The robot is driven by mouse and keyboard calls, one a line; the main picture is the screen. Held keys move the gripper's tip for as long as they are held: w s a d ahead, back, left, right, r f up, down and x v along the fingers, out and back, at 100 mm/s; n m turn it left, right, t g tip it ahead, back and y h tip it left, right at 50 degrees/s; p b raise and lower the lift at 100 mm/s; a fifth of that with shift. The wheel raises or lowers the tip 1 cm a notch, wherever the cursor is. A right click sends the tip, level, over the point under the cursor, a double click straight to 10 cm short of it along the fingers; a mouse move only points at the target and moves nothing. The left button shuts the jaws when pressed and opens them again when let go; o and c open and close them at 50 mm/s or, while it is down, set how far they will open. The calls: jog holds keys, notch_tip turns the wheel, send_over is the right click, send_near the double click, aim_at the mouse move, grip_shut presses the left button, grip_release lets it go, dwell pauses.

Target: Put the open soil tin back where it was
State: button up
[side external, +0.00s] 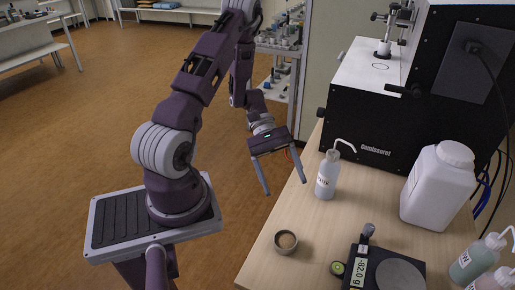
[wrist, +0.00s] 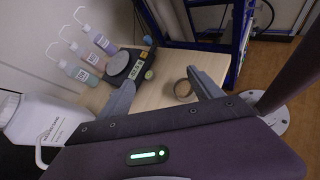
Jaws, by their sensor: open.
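The open soil tin (side external: 286,242) is a small round metal tin with brown soil in it. It stands upright on the wooden table near its left edge, left of the balance. My gripper (side external: 283,188) is open and empty, held above and beyond the tin near the table's left edge. In the wrist view the tin (wrist: 183,89) shows beyond the fingers, nearer the right one, and my gripper (wrist: 160,82) is apart from it.
A balance (side external: 385,268) reading -82.0 g has a bare pan. A wash bottle (side external: 327,175), a white jug (side external: 438,187) and the black analyser (side external: 375,135) stand farther back. More wash bottles (side external: 477,258) stand at the right. The table between tin and wash bottle is clear.

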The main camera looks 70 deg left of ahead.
jog(key=s+d+r+m+t+y, duration=0.1)
jog(key=s+d+r+m+y, duration=0.1)
jog(key=r, duration=0.5)
jog(key=s+d+r+m+t+y, duration=0.2)
jog(key=s+r+m+y, duration=0.3)
jog(key=r+m, duration=0.3)
jog(key=s+d+r+m+t+y, duration=0.2)
jog(key=s+d+r+m+y, duration=0.1)
jog(key=r, duration=0.5)
jog(key=shift+s+d+m+y, duration=0.2)
jog(key=shift+d+m+y, duration=0.5)
jog(key=shift+m+y, duration=0.2)
jog(key=shift+r, duration=0.1)
